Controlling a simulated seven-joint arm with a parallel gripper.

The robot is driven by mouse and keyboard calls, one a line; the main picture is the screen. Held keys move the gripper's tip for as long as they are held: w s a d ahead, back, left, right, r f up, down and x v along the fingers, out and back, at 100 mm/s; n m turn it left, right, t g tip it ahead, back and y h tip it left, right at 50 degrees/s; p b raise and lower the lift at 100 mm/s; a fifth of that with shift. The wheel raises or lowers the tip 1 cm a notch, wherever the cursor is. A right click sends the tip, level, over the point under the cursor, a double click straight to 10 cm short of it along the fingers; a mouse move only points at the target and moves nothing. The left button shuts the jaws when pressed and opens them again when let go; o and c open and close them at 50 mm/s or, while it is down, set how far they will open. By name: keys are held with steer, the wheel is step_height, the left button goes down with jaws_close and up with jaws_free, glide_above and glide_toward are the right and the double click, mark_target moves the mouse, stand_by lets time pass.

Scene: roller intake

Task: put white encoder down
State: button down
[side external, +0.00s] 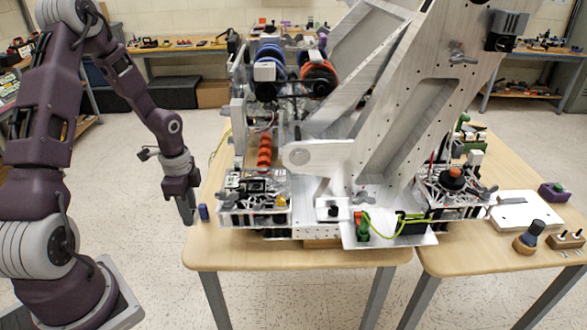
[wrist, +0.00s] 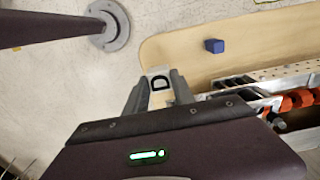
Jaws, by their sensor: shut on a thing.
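My gripper (wrist: 157,86) is shut on the white encoder (wrist: 160,73), a small white piece with a black D-shaped mark. The encoder sits between the two grey fingers in the wrist view. In the side view my gripper (side external: 187,207) points down by the left edge of the wooden table (side external: 205,250), left of the robot on it. The encoder cannot be made out there. I cannot tell whether it touches the table.
A small blue block (wrist: 214,46) stands on the table close to my gripper; it also shows in the side view (side external: 203,212). The metal robot (side external: 300,215) fills most of the table. Bare wood lies along the table's left end in the wrist view.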

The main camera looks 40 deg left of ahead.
step_height(320, 180, down, 11)
steer(key=shift+f, duration=0.1)
stand_by(0.3)
steer(key=shift+f, duration=0.15)
steer(key=c, duration=1.1)
jaws_free()
steer(key=shift+o, duration=0.2)
